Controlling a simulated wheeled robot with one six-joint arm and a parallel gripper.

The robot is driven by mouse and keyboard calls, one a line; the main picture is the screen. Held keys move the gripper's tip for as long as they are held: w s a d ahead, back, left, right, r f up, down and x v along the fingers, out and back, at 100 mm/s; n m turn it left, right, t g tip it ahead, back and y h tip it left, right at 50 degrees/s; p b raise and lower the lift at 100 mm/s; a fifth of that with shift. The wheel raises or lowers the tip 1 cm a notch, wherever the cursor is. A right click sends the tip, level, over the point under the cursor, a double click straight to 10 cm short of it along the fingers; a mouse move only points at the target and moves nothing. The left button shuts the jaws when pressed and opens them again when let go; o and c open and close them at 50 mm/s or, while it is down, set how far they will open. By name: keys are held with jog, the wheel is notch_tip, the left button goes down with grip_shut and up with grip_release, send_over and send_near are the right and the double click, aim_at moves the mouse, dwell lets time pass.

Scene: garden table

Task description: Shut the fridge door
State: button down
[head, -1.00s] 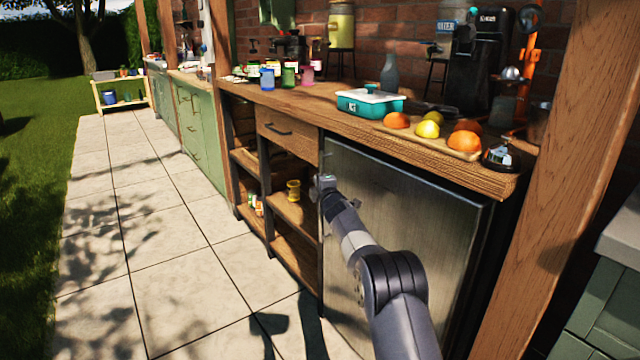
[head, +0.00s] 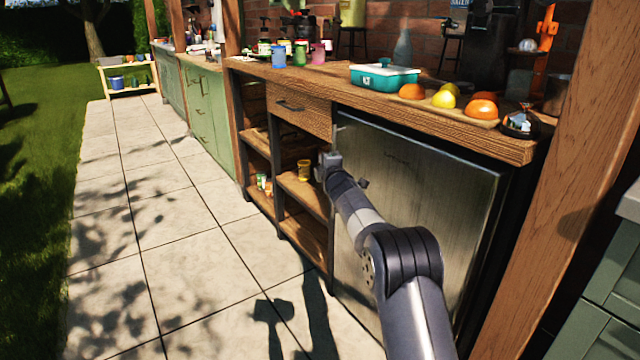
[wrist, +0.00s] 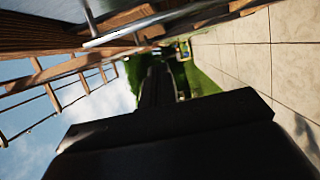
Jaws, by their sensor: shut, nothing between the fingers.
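The fridge door (head: 415,215) is a brushed steel panel under the wooden counter, right of the open shelves. Its top edge runs just below the counter edge, and a dark strip shows beyond its right side. I cannot tell whether a small gap is left. My gripper (head: 328,160) is beside the door's left edge, in front of the shelves, shut and empty. Whether it touches the door is unclear. In the wrist view my gripper (wrist: 160,85) is a dark shape pointing along the paving, with a pale metal edge above it.
The counter (head: 440,118) holds a teal box (head: 384,76), fruit on a board and several jars. Wooden shelves (head: 300,190) stand left of the fridge. A wooden post (head: 560,190) rises at the right. The paved path (head: 170,230) is clear.

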jog(key=s+b, duration=0.2)
jog(key=s, duration=0.6)
jog(key=shift+s, duration=0.4)
jog(key=w+d+p, duration=0.2)
jog(key=w+p, duration=0.4)
jog(key=w, duration=0.6)
jog(key=shift+w+d, duration=0.2)
jog(key=shift+w, duration=0.2)
jog(key=shift+a+f, duration=0.1)
